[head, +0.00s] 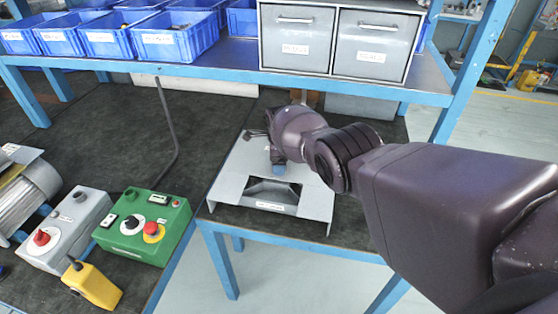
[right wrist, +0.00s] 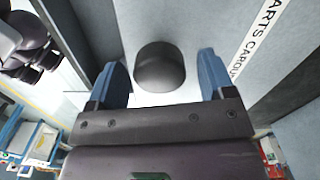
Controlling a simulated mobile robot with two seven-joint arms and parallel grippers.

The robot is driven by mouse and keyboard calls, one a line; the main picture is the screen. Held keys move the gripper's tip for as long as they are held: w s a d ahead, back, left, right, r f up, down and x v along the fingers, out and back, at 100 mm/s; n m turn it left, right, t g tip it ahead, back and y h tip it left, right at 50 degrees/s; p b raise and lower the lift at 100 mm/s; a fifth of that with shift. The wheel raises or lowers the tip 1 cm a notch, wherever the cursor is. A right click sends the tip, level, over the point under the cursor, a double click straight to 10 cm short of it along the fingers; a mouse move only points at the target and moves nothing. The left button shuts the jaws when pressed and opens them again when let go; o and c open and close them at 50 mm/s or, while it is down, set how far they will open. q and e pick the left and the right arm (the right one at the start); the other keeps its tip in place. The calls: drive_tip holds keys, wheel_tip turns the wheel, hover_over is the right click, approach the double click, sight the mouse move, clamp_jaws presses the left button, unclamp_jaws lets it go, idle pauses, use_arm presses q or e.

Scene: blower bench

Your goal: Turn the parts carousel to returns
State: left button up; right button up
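The parts carousel (head: 230,178) is a light grey housing on the right part of the bench, with a dark window and a small label on its near side. My right gripper (head: 278,166) is over its top; the arm hides part of the top in the head view. In the right wrist view a dark round knob (right wrist: 160,68) stands on a pale surface beside the "PARTS CAROUSEL" label (right wrist: 258,38). My right gripper (right wrist: 163,82) is open there, its blue fingers on either side of the knob with gaps on both sides. My left gripper is not in view.
A green control box (head: 142,230) with a red button, a grey box (head: 66,229) and a yellow pendant (head: 94,286) are at left. A shelf (head: 220,73) with blue bins (head: 176,42) and grey drawers (head: 372,44) overhangs behind. Dark bench top is bare between.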

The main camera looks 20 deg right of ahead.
drive_tip(key=shift+r, duration=0.1)
drive_tip(key=shift+r+p, duration=0.55)
wheel_tip(320, 180, up, 4)
drive_tip(key=p, duration=0.4)
drive_tip(key=shift+r, duration=0.4)
drive_tip(key=shift+r+b, duration=0.3)
drive_tip(key=shift+r, duration=0.1)
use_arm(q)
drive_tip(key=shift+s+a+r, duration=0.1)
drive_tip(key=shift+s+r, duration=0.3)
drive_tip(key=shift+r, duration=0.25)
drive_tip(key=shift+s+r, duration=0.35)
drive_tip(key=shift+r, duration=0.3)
use_arm(e)
drive_tip(key=shift+r, duration=1.95)
